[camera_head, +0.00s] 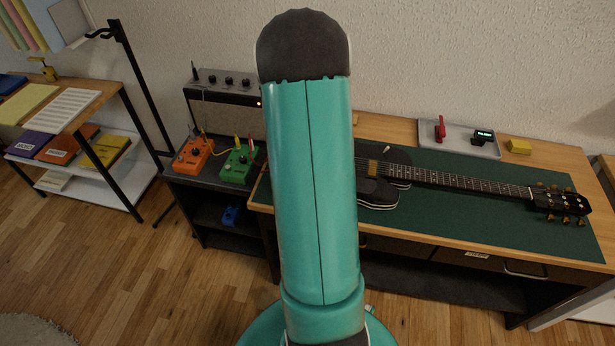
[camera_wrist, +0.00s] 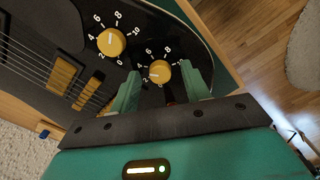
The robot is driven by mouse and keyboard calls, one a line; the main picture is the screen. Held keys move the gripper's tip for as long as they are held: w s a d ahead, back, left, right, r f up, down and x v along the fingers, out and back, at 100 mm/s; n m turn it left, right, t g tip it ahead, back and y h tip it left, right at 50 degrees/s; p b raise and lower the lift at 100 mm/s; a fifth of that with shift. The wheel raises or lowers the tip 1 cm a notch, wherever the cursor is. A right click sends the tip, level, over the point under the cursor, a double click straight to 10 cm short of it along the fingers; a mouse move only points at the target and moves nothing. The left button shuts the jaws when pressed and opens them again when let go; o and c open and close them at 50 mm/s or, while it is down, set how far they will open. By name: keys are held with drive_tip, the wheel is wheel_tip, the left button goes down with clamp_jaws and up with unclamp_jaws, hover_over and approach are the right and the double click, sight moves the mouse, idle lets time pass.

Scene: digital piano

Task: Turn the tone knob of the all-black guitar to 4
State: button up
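The black guitar (camera_head: 378,186) lies on the green mat (camera_head: 440,222); my arm hides much of its body. In the wrist view its black body (camera_wrist: 60,25) carries two gold knobs with white number marks. The farther knob (camera_wrist: 111,42) stands clear, with a pale pointer line on its top. The nearer knob (camera_wrist: 160,72) sits between the fingertips of my gripper (camera_wrist: 160,76). The green fingers are apart, one on each side; I cannot tell whether they touch it. Its pointer is too small to read surely. No tone label is legible.
Gold pickups (camera_wrist: 62,75) and strings lie left of the knobs. A grey tray (camera_head: 455,143) with small items and a yellow block (camera_head: 519,146) are at the desk's back. Orange (camera_head: 193,155) and green (camera_head: 238,163) pedals stand left of the desk.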

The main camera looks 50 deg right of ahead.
wheel_tip(320, 180, up, 14)
idle(0.6)
idle(0.5)
